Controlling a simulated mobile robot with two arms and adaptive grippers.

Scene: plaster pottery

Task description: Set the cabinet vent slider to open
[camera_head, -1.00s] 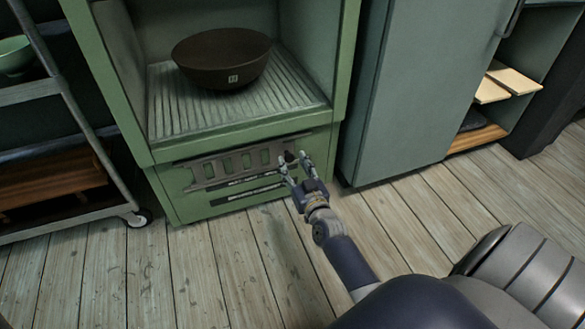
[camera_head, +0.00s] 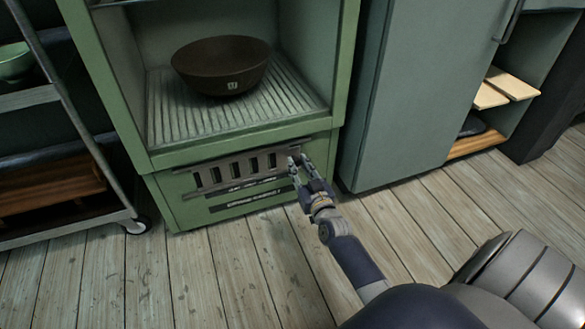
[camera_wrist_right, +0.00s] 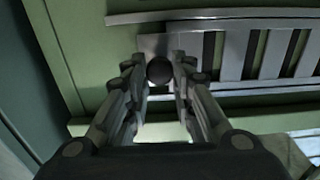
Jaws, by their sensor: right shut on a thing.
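The vent slider (camera_head: 225,172) is a grey slotted plate low on the front of the green cabinet (camera_head: 165,160). Its slots look dark in the head view. It also shows in the wrist view (camera_wrist_right: 232,55). A dark round knob (camera_wrist_right: 159,70) sits on the slider's end plate, at the right end in the head view. My right gripper (camera_head: 300,165) is shut on the knob, with a finger on each side of it in the wrist view (camera_wrist_right: 159,78). My left gripper is out of view.
A dark brown bowl (camera_head: 222,66) stands on the ribbed cabinet shelf (camera_head: 180,112) above the vent. A wheeled rack (camera_head: 70,110) stands at left. A grey-green fridge-like unit (camera_head: 425,90) stands at right. The wooden floor (camera_head: 230,270) in front is clear.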

